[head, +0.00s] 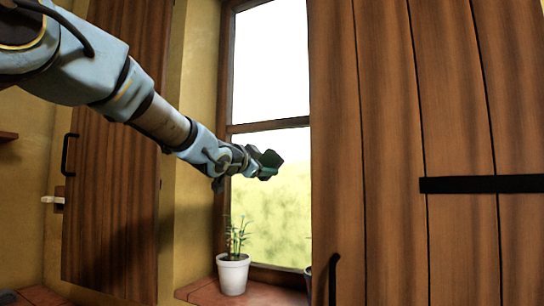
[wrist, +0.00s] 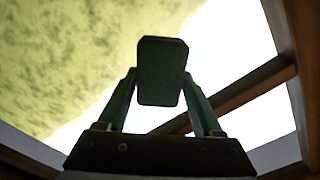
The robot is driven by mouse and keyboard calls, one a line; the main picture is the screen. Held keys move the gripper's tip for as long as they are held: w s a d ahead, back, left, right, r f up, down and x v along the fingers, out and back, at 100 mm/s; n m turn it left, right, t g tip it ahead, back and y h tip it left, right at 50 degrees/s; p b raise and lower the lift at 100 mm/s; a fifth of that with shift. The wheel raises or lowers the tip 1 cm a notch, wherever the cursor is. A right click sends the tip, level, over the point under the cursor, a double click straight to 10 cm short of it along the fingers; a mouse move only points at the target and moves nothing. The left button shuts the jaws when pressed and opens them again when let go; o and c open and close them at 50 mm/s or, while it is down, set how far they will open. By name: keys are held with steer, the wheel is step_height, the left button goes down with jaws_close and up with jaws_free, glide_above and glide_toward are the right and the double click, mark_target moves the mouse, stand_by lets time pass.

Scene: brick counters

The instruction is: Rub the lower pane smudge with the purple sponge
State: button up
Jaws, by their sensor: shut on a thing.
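My gripper (head: 264,168) is shut on a block-shaped sponge (wrist: 161,72), gripped between both fingers. It looks dark grey-green in the shade rather than purple. In the head view my gripper and the sponge (head: 270,157) are in front of the upper part of the lower pane (head: 275,212), below the crossbar (head: 270,125). I cannot tell whether the sponge touches the glass. The lower pane shows yellow-green, with dark mottling in the wrist view (wrist: 70,60). I cannot tell a smudge from the scenery behind the glass.
A white pot (head: 233,275) with a thin plant stands on the red sill (head: 203,290) below my gripper. Another pot (head: 308,283) is partly hidden by the right wooden shutter (head: 390,120). The left shutter (head: 112,190) stands open beneath my arm. The upper pane (head: 270,60) is bright.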

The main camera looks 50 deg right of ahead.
steer(key=shift+w+a+f, duration=0.1)
steer(key=shift+w+a, duration=0.05)
steer(key=shift+w, duration=0.5)
steer(key=shift+w+p, duration=0.1)
steer(key=shift+p, duration=0.25)
steer(key=w+p, duration=0.1)
steer(key=w+a+p, duration=0.1)
steer(key=w, duration=0.1)
steer(key=shift+w+p, duration=0.1)
steer(key=shift+p, duration=0.2)
steer(key=v, duration=0.6)
steer(key=shift+b, duration=0.35)
